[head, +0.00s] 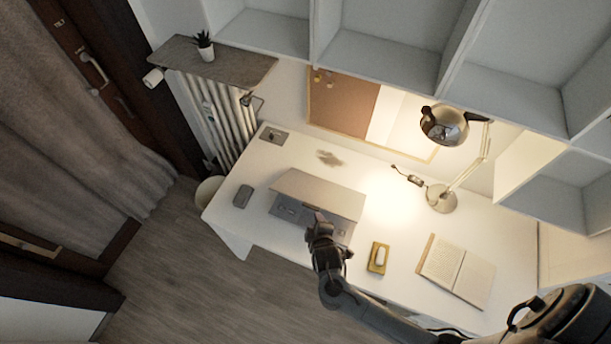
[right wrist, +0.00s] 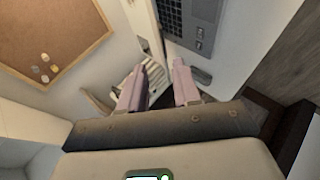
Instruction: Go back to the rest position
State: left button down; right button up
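My right gripper (head: 318,225) comes in from the lower right of the head view. It is over the front edge of the laptop (head: 318,192), hiding part of its keyboard side. I cannot tell whether it touches the laptop. In the right wrist view, the two pinkish fingers of the right gripper (right wrist: 160,82) are apart with nothing between them. The laptop (right wrist: 190,28) also shows at the top of that view, beyond the fingers. The laptop's lid is partly folded down over its base. My left gripper is not in the head view.
The white desk (head: 290,160) also holds a dark mouse (head: 243,196), a yellow box (head: 378,257), an open book (head: 458,270) and a lit lamp (head: 440,198). White shelves (head: 390,60) hang above. A radiator (head: 215,115) stands left. Floor in front is clear.

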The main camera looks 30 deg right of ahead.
jog(key=s+d+r+p, duration=0.2)
jog(key=s+p, duration=0.1)
jog(key=s, duration=0.3)
jog(key=s+a+r+m+g+y+p, duration=0.1)
jog(key=s+a+r+m+g+y, duration=0.1)
jog(key=s+r, duration=0.3)
jog(key=s+a+r+m+g+y+p, duration=0.1)
jog(key=s+a+r+m+g+y, duration=0.1)
jog(key=r, duration=1.1)
jog(key=s+m+g, duration=0.1)
jog(key=s+m, duration=0.1)
jog(key=s, duration=0.1)
jog(key=shift+s+m+y, duration=0.15)
jog(key=shift+m+y, duration=0.15)
jog(key=shift+y, duration=0.1)
